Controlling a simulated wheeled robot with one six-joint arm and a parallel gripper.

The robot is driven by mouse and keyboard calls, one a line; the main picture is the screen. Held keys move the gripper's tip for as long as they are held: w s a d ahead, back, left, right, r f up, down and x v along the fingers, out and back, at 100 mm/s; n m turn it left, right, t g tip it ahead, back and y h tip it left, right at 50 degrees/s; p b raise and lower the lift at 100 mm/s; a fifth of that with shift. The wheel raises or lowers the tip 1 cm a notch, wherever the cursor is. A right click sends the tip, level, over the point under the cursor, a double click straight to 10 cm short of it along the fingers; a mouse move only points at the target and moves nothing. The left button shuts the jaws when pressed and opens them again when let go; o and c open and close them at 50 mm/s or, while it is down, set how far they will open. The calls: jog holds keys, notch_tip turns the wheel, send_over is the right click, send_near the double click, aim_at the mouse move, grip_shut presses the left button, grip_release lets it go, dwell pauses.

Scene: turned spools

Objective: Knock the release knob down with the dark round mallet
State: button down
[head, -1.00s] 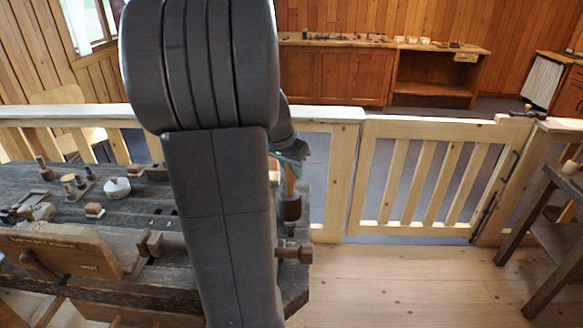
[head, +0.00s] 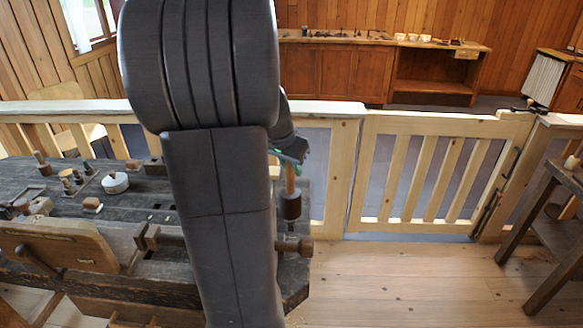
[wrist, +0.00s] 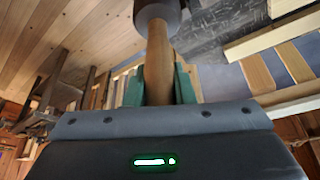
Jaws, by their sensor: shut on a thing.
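The dark round mallet (head: 290,206) hangs head down from my gripper (head: 289,160), over the right end of the workbench. My gripper is shut on its light wooden handle. In the wrist view the green jaws (wrist: 158,88) stand either side of the handle, and the dark mallet head (wrist: 157,10) is cut off at the top edge. In the head view a small dark upright piece (head: 290,227) shows just below the mallet head; I cannot tell whether it is the release knob or whether they touch. My arm hides the middle of the bench.
The dark workbench (head: 140,210) holds a white lidded pot (head: 115,182) and several turned wooden pieces at left. A wooden vise handle (head: 300,246) sticks out at its right end. A pale slatted gate (head: 440,125) and railing stand behind.

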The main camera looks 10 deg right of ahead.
jog(key=shift+r, duration=0.8)
notch_tip(320, 180, down, 4)
jog(key=b, duration=0.3)
jog(key=shift+r+p, duration=1)
jog(key=shift+r, duration=0.55)
